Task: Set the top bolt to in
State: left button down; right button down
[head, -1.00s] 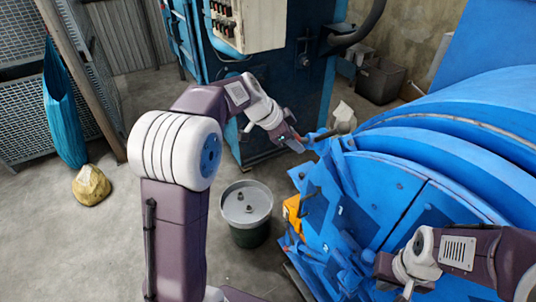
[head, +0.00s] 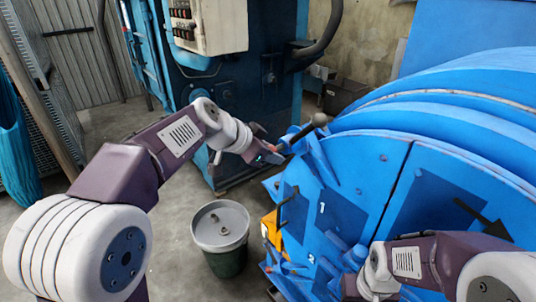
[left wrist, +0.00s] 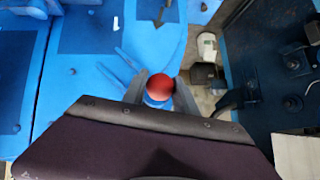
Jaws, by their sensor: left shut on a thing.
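The top bolt (head: 301,132) is a blue bar with a dark round end, at the upper left edge of the blue drum (head: 390,150). My left gripper (head: 270,152) is at the near end of this bolt. In the left wrist view a red ball knob (left wrist: 160,86) on a blue stem sits between the two grey fingers of the left gripper (left wrist: 158,90), which are shut on it. The fingers hide part of the stem. My right gripper (head: 358,287) is low by the drum front; its fingers are not clear.
A grey-lidded bucket (head: 220,228) stands on the floor left of the drum. A blue cabinet with a switch box (head: 208,22) stands behind the left gripper. Dark handles and an orange part (head: 273,232) stick out from the drum's left side. Floor at left is clear.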

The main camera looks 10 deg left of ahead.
pick_arm(q)
jog(key=shift+s+f, duration=0.1)
jog(key=shift+f, duration=0.05)
jog(key=c, duration=1)
grip_release()
jog(key=shift+d, duration=0.2)
jog(key=v, duration=0.9)
